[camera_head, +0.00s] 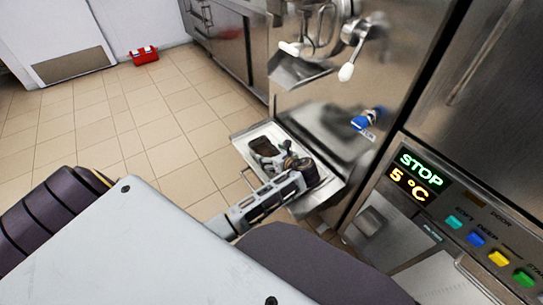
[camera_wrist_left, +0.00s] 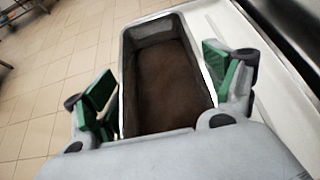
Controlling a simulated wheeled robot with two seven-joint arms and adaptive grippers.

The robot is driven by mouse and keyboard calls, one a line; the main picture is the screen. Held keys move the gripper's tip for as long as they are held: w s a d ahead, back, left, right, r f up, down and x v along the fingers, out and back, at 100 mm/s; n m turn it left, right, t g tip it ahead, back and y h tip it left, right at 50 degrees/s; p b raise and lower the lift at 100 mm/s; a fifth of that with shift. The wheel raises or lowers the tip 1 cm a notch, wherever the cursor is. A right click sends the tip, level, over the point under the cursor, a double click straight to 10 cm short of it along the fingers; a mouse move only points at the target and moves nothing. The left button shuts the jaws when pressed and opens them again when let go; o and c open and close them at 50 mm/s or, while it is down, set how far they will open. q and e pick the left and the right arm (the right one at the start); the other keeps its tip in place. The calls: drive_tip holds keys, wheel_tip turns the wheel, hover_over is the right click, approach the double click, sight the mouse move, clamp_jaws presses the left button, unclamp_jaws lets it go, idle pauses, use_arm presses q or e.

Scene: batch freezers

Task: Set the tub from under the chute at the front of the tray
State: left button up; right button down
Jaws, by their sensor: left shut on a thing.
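A dark grey rectangular tub (camera_head: 265,147) with brown contents (camera_wrist_left: 168,85) is over the pale tray (camera_head: 325,190), near its left end in the head view. My left gripper (camera_head: 284,158) has its green-padded fingers (camera_wrist_left: 160,88) on the two long sides of the tub, shut on it. The tray also shows beside the tub in the left wrist view (camera_wrist_left: 272,85). I cannot tell whether the tub's base touches the tray. The metal chute (camera_head: 298,69) is above and to the right of the tub. My right gripper is not in view.
A lit control panel (camera_head: 440,195) is at the right.

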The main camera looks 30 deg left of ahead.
use_arm(q)
drive_tip(key=o, duration=1.2)
